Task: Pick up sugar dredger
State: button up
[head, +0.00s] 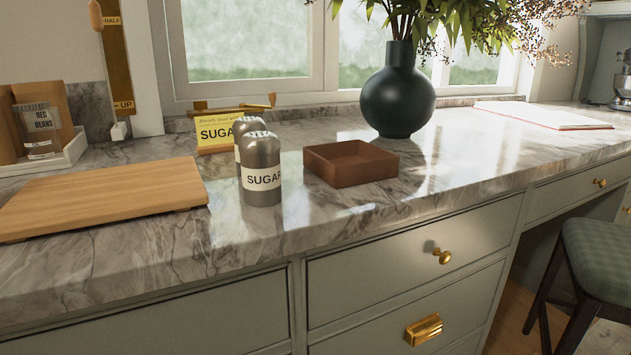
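A metal sugar dredger (262,176) with a perforated domed top and a white "SUGAR" label stands upright on the grey marble counter (330,215). A second, similar dredger (244,126) stands close behind it, mostly hidden by the front one. A yellow and white card (214,133) lettered "SUGA…" stands behind the two, partly covered by them. My gripper is not in view.
A wooden board (105,195) lies left of the dredgers. An open brown box (350,168) sits just right of them, with a dark vase (398,95) of foliage behind. A stool (598,250) stands at the right. The counter before the dredgers is clear.

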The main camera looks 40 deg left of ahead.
aim_at(259, 151)
jog(key=k, duration=0.5)
jog(key=u, duration=2.1)
